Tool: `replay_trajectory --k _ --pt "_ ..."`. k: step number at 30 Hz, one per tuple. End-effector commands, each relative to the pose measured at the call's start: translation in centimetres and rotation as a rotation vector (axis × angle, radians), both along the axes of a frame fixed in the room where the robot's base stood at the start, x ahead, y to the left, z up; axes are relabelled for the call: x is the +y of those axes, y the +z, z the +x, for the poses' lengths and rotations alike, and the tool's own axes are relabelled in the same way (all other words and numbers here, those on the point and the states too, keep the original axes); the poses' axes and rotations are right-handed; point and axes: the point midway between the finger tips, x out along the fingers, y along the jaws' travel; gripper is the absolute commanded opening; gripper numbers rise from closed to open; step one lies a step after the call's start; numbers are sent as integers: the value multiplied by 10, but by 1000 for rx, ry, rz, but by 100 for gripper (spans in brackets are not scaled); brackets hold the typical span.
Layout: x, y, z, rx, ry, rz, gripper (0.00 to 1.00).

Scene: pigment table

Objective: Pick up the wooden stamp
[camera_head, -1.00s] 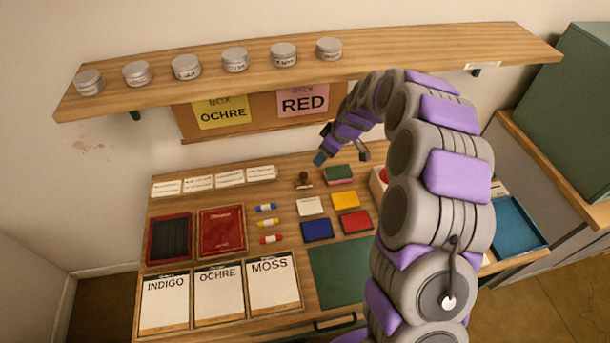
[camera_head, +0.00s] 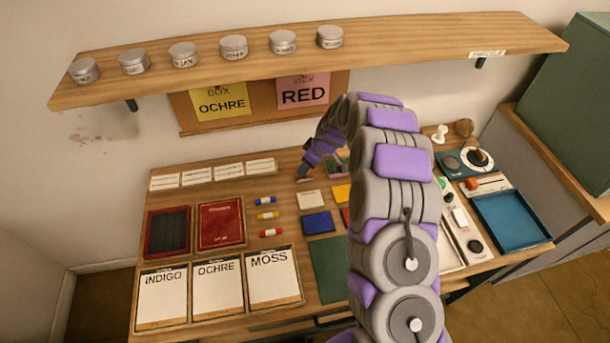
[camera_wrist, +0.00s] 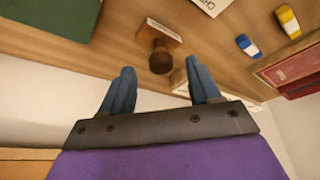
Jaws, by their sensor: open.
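The wooden stamp (camera_wrist: 161,58) stands on the table in the wrist view, with a dark round knob handle and a lighter block base. My gripper (camera_wrist: 163,80) is open, its two blue fingers apart and pointing toward the stamp. The stamp's handle shows between and just beyond the fingertips, and nothing is held. In the head view my gripper (camera_head: 306,172) is low over the back middle of the table, and it hides most of the stamp there.
White cards (camera_head: 213,174) lie along the back left. Coloured pads, including a blue one (camera_head: 318,223), and small paint tubes (camera_head: 267,215) lie close by. A shelf with tins (camera_head: 233,46) hangs above. A blue tray (camera_head: 511,220) sits at the right.

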Motion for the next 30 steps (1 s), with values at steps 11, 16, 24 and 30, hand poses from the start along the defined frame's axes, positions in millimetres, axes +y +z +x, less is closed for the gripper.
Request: replay_trajectory --k 11,16,24,30 --pt "14 -38 9 2 1 1 62" --pt "13 -36 9 2 0 2 59" --pt "15 -37 9 2 1 0 33" --pt "15 -37 9 2 1 0 14"
